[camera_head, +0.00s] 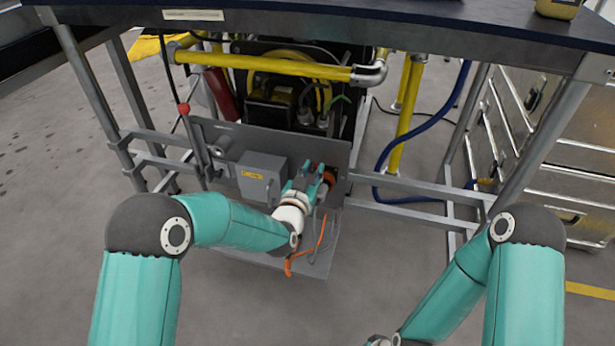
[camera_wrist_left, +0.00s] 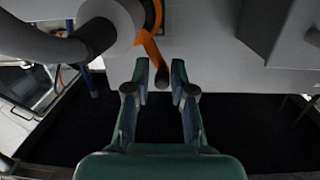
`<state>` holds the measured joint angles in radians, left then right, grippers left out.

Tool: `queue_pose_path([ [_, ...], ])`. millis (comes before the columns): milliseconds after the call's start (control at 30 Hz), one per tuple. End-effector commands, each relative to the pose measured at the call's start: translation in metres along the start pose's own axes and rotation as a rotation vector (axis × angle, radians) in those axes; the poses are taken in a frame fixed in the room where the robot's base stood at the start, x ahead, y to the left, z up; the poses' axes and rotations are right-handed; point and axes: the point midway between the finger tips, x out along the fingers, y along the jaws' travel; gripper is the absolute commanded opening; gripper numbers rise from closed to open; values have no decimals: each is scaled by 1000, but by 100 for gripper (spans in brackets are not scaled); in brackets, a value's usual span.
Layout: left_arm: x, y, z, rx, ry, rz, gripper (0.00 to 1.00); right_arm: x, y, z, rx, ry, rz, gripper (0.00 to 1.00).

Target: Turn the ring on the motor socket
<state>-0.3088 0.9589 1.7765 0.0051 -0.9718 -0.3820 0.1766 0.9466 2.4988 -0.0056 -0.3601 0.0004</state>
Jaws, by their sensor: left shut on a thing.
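The motor socket (camera_wrist_left: 112,22) is a light grey round housing on a grey panel, with a thick cable running into it from the left. Its orange ring (camera_wrist_left: 149,20) has an orange arm that reaches down between my left fingertips. In the head view the orange ring (camera_head: 330,173) shows at the panel's right end, partly hidden by my gripper. My left gripper (camera_head: 318,180) is at the ring; in the left wrist view its fingers (camera_wrist_left: 161,76) are closed about the lower end of the orange arm.
An orange cable (camera_head: 305,258) hangs below. The table (camera_head: 400,35) overhangs above, with metal legs and rails around. Floor in front is clear.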

Motion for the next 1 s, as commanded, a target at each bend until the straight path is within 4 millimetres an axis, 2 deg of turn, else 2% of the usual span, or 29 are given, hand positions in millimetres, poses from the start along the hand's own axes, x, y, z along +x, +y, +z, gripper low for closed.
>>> queue_pose_path([
  [33, -1, 5, 7, 45, -17, 1, 0, 4, 1, 0, 0, 0, 0, 31],
  [500, -1, 23, 2, 369, -34, -23, 0, 10, 4, 0, 0, 0, 0, 31],
  [1000, -1, 25, 3, 438, -39, -31, 0, 11, 4, 0, 0, 0, 0, 31],
])
